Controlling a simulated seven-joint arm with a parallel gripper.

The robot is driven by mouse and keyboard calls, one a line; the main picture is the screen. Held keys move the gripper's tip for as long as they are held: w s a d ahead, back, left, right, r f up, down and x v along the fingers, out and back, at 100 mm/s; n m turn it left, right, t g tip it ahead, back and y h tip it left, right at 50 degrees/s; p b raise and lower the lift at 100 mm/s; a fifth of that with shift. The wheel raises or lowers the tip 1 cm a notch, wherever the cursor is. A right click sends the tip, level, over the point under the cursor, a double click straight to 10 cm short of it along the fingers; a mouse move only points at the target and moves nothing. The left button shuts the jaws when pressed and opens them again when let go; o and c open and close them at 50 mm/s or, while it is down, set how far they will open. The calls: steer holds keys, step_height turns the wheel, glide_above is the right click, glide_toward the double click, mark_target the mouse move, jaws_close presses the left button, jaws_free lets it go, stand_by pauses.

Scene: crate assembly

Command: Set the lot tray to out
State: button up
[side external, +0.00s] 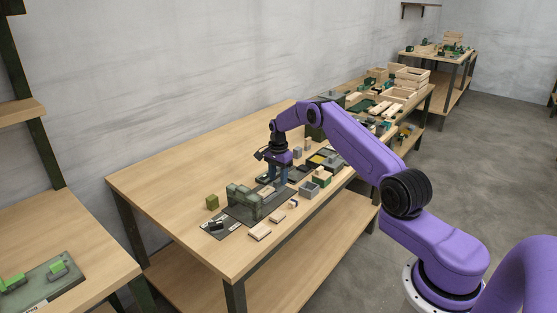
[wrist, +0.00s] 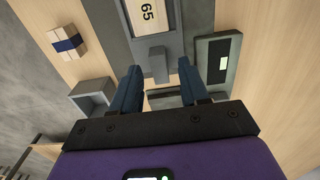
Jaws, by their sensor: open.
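What looks like the lot tray (wrist: 121,8) is a grey frame at the top of the wrist view, holding a pale wooden piece marked 65 (wrist: 150,12). A grey block-like tab (wrist: 151,54) sticks out from its near side. My gripper (wrist: 157,72) is open and empty, with its blue fingers on either side of the space just below the tab. I cannot tell whether they touch anything. In the side view my gripper (side external: 277,178) points down beside a grey-green fixture (side external: 243,196) on the bench. The tray's far end is cut off in the wrist view.
In the wrist view, a grey open box (wrist: 91,98) and a banded wooden bundle (wrist: 66,43) lie left, and a grey-green device (wrist: 215,62) lies right. Loose wooden pieces (side external: 260,232) lie near the bench's front edge. The bench's left end (side external: 150,190) is clear.

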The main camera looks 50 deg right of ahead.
step_height(320, 180, up, 17)
stand_by(0.4)
steer(key=shift+f, duration=0.15)
steer(key=s+a+r+n, duration=0.1)
steer(key=a+r+n, duration=0.15)
steer(key=a, duration=0.45)
steer(key=a+r+n, duration=0.2)
steer(key=a+n, duration=0.1)
steer(key=a, duration=0.4)
steer(key=s+a+r+n, duration=0.3)
steer(key=s+a+n, duration=0.6)
steer(key=a, duration=0.5)
steer(key=s+a+n, duration=0.3)
steer(key=s+n, duration=0.1)
steer(key=s, duration=0.5)
steer(key=s+a+n, duration=0.3)
steer(key=s+a, duration=0.1)
steer(key=s, duration=0.4)
steer(key=s+d+f+n, duration=0.1)
steer(key=s+n, duration=0.3)
steer(key=s, duration=0.5)
steer(key=s+d+f+n, duration=0.2)
steer(key=s+n, duration=0.3)
steer(key=s, duration=0.3)
steer(key=shift+s+d, duration=0.35)
steer(key=shift+d, duration=0.45)
